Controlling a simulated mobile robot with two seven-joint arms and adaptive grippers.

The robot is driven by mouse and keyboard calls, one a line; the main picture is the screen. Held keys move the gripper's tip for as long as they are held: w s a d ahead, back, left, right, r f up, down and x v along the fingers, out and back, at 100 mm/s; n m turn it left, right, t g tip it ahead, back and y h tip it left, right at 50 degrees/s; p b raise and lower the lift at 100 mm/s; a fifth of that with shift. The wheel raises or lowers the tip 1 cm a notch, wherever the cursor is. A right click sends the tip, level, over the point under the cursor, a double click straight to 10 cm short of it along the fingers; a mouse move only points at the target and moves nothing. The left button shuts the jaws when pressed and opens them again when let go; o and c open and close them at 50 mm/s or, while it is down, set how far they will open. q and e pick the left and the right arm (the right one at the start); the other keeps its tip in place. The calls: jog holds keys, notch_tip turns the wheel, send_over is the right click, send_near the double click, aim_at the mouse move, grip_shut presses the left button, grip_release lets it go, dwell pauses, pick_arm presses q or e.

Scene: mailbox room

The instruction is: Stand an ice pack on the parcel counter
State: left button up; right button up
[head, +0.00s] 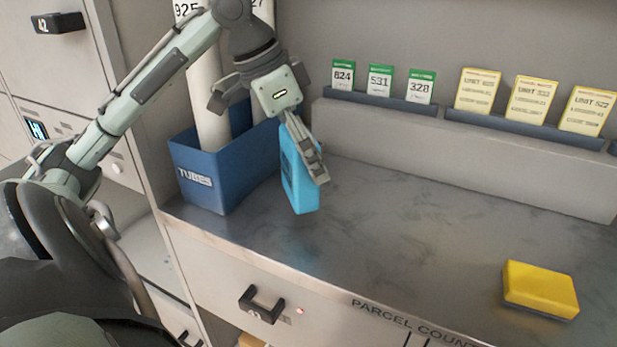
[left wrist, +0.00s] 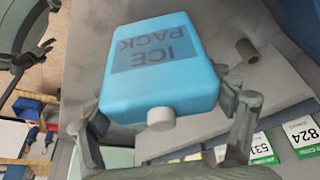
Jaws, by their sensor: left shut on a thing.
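The light-blue ice pack (head: 299,178) is upright at the left part of the parcel counter (head: 400,225). Its lower end is over the steel top; I cannot tell whether it touches, and a blue reflection shows below it. My left gripper (head: 312,160) is shut on the pack from above, with fingers on both sides. In the left wrist view the pack's "ICE PACK" label (left wrist: 155,57) faces the camera, and its white cap (left wrist: 161,119) is between the fingers (left wrist: 165,112). My right gripper is in neither view.
A blue bin (head: 213,170) with white tubes stands just left of the pack. A yellow block (head: 540,290) lies at the counter's right front. Green-topped cards (head: 380,82) and yellow cards (head: 530,100) line the back ledge. The counter's middle is clear.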

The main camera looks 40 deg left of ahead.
aim_at(286, 135)
pick_arm(q)
notch_tip(286, 135, down, 3)
jog(key=shift+f+b, duration=0.1)
jog(key=shift+b, duration=0.35)
jog(key=shift+f, duration=0.4)
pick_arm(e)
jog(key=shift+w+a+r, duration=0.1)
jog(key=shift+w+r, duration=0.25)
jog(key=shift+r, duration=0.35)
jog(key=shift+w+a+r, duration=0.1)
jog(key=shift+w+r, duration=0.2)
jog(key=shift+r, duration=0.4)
pick_arm(q)
jog(key=shift+f, duration=0.25)
jog(key=o, duration=1.4)
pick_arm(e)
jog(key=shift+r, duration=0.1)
pick_arm(q)
jog(key=shift+r, duration=0.15)
